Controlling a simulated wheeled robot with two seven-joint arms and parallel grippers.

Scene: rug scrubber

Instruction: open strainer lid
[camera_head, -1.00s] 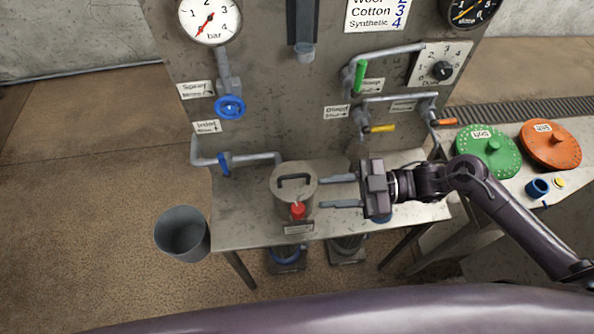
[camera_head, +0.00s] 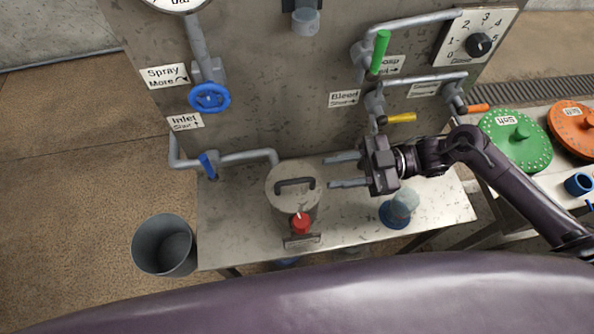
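The strainer is a grey cylindrical pot on the metal shelf. Its round strainer lid (camera_head: 279,204) lies flat on top, with a dark bar handle (camera_head: 294,185) across it. A red knob (camera_head: 301,223) sits at the strainer's front, above a small label plate. My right gripper (camera_head: 336,172) is open and empty, just right of the strainer at about the height of the lid. Its two fingers point left toward the handle, apart from it. My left gripper is not in view.
Behind the shelf (camera_head: 354,222) stands a panel with the blue Spray wheel (camera_head: 209,97), blue Inlet lever (camera_head: 208,166), yellow Bleed lever (camera_head: 401,117) and green lever (camera_head: 380,52). A blue-based jar (camera_head: 396,212) stands right of the strainer. A grey bucket (camera_head: 164,245) stands left.

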